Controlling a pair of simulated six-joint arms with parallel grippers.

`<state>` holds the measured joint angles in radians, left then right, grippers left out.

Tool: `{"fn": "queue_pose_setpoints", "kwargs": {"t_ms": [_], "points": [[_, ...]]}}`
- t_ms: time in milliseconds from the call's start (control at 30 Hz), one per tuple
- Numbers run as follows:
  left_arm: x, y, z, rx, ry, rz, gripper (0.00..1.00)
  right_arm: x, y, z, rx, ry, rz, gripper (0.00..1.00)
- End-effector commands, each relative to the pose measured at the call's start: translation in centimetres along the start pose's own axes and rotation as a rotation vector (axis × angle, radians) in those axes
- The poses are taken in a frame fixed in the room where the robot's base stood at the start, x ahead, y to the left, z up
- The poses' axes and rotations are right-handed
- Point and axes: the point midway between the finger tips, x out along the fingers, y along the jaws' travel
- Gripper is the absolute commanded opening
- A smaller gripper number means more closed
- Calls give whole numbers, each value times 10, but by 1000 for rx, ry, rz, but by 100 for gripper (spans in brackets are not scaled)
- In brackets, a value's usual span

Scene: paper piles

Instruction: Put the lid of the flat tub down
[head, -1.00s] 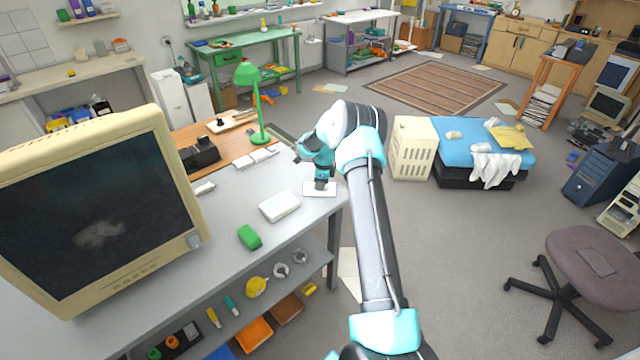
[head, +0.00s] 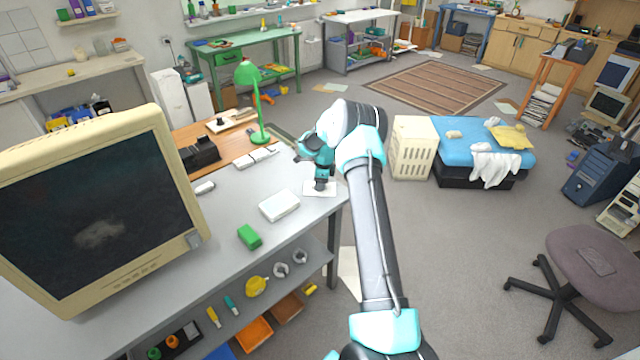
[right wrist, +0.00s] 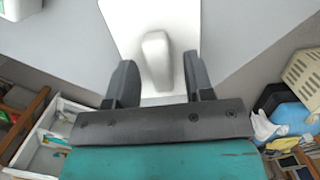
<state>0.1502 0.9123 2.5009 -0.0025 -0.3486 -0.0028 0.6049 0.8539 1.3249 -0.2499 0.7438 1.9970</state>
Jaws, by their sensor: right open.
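The flat tub's white lid (head: 330,188) lies flat on the grey table near its right end. In the right wrist view the lid (right wrist: 187,20) shows a raised pale grip (right wrist: 156,60) on top. My right gripper (head: 321,184) is over the lid. In the right wrist view its two dark fingers (right wrist: 160,84) stand apart on either side of the grip, with a gap to it on each side. A white flat tub (head: 279,206) sits on the table to the left of the lid. My left gripper is not in view.
A green block (head: 249,237) lies in front of the tub. A big cream monitor (head: 100,210) fills the table's left. A green lamp (head: 250,100) and several small white items stand behind. The table's right edge is close to the lid.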

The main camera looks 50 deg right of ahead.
Motion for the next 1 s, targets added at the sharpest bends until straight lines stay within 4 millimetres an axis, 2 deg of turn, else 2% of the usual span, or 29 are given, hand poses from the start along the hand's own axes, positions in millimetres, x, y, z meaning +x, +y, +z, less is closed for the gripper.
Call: {"fn": "queue_pose_setpoints", "kwargs": {"t_ms": [167, 500, 633, 800, 1000], "points": [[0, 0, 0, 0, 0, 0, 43, -21, -1, 0, 0, -1, -2, 48], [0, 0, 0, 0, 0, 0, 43, -84, 0, 1, 0, -1, -3, 48], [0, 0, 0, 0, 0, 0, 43, -104, 0, 0, 0, -1, -3, 48], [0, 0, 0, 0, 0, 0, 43, -117, 0, 0, 0, 0, -1, 48], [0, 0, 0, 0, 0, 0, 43, -119, 0, 0, 0, 0, 0, 48]]}}
